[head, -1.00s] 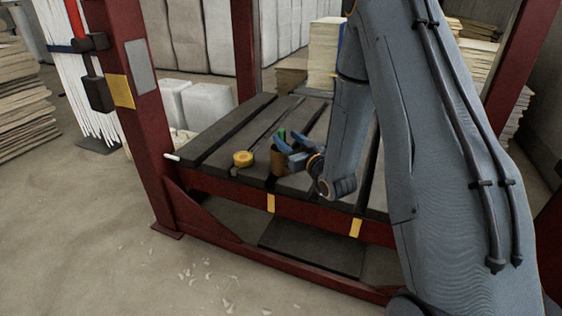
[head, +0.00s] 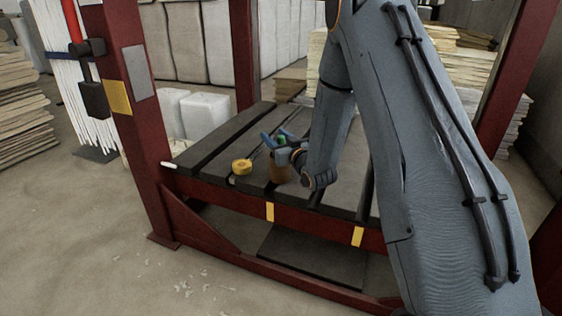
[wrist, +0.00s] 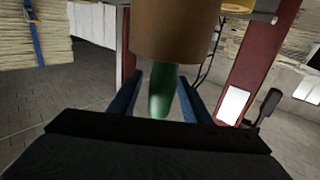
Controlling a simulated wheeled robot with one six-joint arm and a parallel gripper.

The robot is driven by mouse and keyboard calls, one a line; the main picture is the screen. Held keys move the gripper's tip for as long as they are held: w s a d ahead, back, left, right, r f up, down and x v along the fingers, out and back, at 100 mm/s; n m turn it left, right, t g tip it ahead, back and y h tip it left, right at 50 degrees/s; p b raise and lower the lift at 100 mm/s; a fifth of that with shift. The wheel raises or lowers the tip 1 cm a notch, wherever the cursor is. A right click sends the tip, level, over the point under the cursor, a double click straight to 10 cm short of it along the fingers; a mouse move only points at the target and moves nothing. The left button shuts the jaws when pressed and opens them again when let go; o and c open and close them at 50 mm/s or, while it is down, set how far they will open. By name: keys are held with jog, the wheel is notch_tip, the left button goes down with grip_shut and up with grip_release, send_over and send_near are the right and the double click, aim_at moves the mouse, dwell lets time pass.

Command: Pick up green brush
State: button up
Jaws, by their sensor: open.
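The green brush (wrist: 160,92) stands in a brown cup (head: 279,168), with its green end sticking out of the cup's top. The cup is on the dark slatted table. In the wrist view, which is upside down, the cup (wrist: 178,32) hangs at the top and the green end points down. My gripper (head: 276,137) is open, with its blue fingers on either side of the green end. A gap shows between the brush and each finger in the wrist view. The part of the brush inside the cup is hidden.
A yellow tape roll (head: 241,167) lies on the table (head: 222,150) just left of the cup. Red posts (head: 131,110) frame the table. A small white stick (head: 170,165) lies at the table's left edge. The table beyond the cup looks clear.

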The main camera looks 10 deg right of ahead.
grip_shut()
jog(key=shift+r, duration=0.1)
